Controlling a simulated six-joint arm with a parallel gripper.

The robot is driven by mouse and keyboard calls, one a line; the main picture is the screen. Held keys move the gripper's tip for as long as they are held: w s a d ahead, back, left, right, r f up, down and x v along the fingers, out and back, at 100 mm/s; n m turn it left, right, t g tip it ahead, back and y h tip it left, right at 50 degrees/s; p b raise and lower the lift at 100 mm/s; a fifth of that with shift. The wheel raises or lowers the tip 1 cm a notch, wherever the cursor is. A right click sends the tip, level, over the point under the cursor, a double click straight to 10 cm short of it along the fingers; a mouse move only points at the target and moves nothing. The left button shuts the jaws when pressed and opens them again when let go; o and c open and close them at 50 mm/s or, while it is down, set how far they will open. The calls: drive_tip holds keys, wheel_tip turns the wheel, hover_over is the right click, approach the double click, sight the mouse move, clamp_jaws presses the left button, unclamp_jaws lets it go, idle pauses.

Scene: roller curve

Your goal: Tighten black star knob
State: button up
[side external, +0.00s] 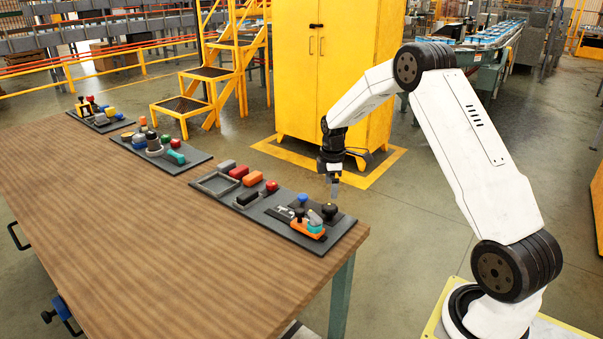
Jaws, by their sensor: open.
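A black knob (329,211) stands at the right end of the nearest dark board (278,224) on the table. It is small in view, and I cannot make out a star shape. A smaller black-topped part (299,213) sits left of it. My gripper (334,192) is open and empty, pointing down. It appears above the black knob in the picture, apart from it; its exact distance from the knob is hard to tell.
Around the knob are a blue knob (302,199), a grey part (315,218) and an orange part (308,229). Red and orange blocks lie further left. Two more boards with parts (187,164) stand further back. The wooden table's (160,240) front is clear.

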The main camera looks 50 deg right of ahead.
sight(330, 206)
drive_tip(key=shift+f, duration=3.55)
drive_tip(key=c, duration=1.2)
drive_tip(key=shift+c, duration=0.3)
